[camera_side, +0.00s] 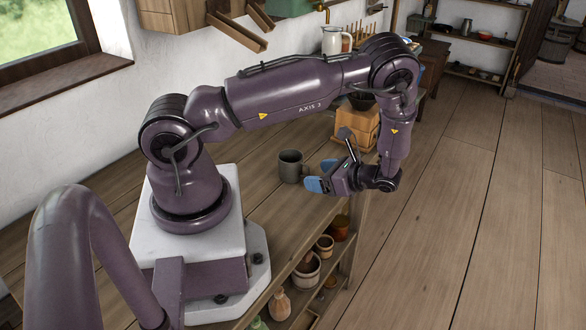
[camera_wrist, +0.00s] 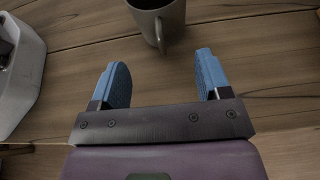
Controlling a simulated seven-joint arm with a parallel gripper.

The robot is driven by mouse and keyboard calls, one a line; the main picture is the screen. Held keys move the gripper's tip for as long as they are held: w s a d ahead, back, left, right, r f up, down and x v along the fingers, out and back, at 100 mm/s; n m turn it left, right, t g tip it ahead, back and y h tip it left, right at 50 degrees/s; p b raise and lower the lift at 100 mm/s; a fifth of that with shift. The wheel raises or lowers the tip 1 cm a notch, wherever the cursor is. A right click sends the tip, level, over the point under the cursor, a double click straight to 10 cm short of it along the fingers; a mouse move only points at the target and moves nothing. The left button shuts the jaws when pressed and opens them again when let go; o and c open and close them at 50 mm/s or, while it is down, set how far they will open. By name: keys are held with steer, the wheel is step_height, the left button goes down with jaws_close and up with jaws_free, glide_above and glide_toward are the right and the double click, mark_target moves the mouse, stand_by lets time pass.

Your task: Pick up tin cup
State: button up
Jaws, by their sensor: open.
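The tin cup (camera_side: 290,167) is a grey mug standing upright on the wooden counter, in front of my arm. In the wrist view the cup (camera_wrist: 155,14) is at the top edge, partly cut off, with its handle (camera_wrist: 161,36) pointing toward my gripper. My gripper (camera_side: 322,176) has blue fingers and is just to the right of the cup in the side view. In the wrist view its fingers (camera_wrist: 158,82) are spread apart with bare wood between them. The gripper is open and empty, and the cup is beyond the fingertips.
A wooden box (camera_side: 357,128) stands behind the gripper on the counter. A white pitcher (camera_side: 333,40) stands farther back. Shelves below hold several pots (camera_side: 306,270). Counter left of the cup is clear.

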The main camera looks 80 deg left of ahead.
mark_target(309, 172)
steer(key=shift+x, duration=3.1)
steer(key=shift+w+a+r, duration=0.1)
steer(key=shift+w+r, duration=0.05)
steer(key=shift+r, duration=0.05)
steer(key=c, duration=0.6)
